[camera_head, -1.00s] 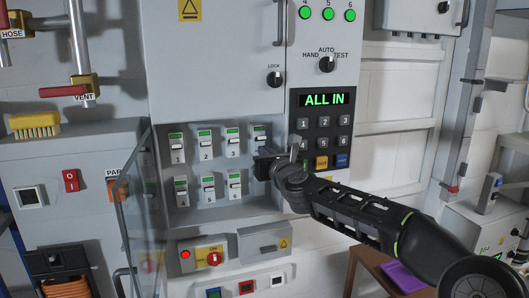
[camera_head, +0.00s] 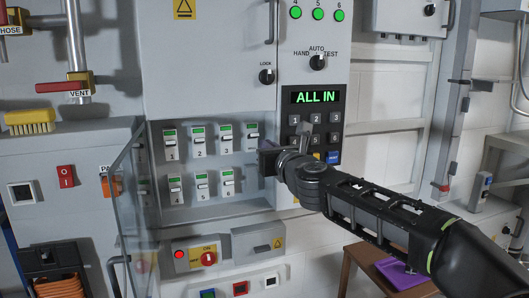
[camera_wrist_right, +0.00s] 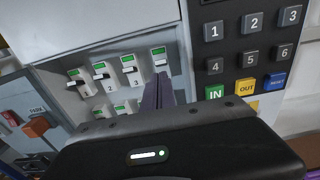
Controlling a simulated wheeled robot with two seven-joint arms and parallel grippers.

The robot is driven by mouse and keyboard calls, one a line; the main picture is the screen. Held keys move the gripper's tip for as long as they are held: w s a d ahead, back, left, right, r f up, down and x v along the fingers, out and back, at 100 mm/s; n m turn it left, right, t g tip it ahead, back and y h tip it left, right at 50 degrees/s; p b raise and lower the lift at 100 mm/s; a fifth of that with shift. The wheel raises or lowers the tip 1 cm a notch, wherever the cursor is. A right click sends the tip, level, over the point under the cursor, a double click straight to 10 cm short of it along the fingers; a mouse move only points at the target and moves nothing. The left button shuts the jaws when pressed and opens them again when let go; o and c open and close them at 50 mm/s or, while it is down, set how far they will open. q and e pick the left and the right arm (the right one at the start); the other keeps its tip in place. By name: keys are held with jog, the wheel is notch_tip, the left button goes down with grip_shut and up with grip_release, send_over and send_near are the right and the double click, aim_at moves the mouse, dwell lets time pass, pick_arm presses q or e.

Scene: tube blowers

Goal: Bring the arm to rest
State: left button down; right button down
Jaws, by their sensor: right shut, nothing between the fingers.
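My right arm (camera_head: 390,205) comes in from the right in the head view. Its gripper (camera_head: 266,158) is in front of the cabinet, at the right edge of the recess with the numbered breakers (camera_head: 198,142). In the right wrist view the fingers of the right gripper (camera_wrist_right: 157,90) are together and empty, pointing toward the breaker row and its rightmost breaker (camera_wrist_right: 159,57). Whether the fingers touch anything cannot be told. Part of the lower breaker row is hidden behind the gripper. My left gripper is not in view.
A keypad (camera_head: 317,135) is right of the recess, under a display (camera_head: 314,97) reading ALL IN. A clear door (camera_head: 135,215) stands open at the recess's left. A rotary switch box (camera_head: 196,254) is below. A wooden stool with a purple item (camera_head: 400,272) is lower right.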

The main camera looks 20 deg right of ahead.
dwell(0.4)
notch_tip(320, 180, down, 27)
jog(key=s+a+n+g, duration=0.1)
jog(key=a+n+g, duration=0.25)
jog(key=n, duration=1.45)
jog(key=s+a+f+n+g+y, duration=0.15)
jog(key=s+f+n, duration=0.25)
jog(key=f, duration=0.5)
jog(key=s+a+f+n+g, duration=0.2)
jog(key=s+f+n+g, duration=0.15)
jog(key=f, duration=0.65)
jog(key=s+a+f+n+g, duration=0.2)
jog(key=s+f+g, duration=0.1)
jog(key=s+f, duration=0.5)
jog(key=s+a+f+n+g+y, duration=0.1)
jog(key=s+a+f+n+g, duration=0.1)
jog(key=s+f, duration=0.6)
jog(key=s+a+f+n+g, duration=0.2)
jog(key=s+f, duration=0.5)
jog(key=s, duration=1.1)
jog(key=shift+s+a+f+n+g, duration=0.2)
jog(key=shift+a+f+n+g, duration=0.15)
jog(key=shift+n+g, duration=0.55)
jog(key=shift+y, duration=0.25)
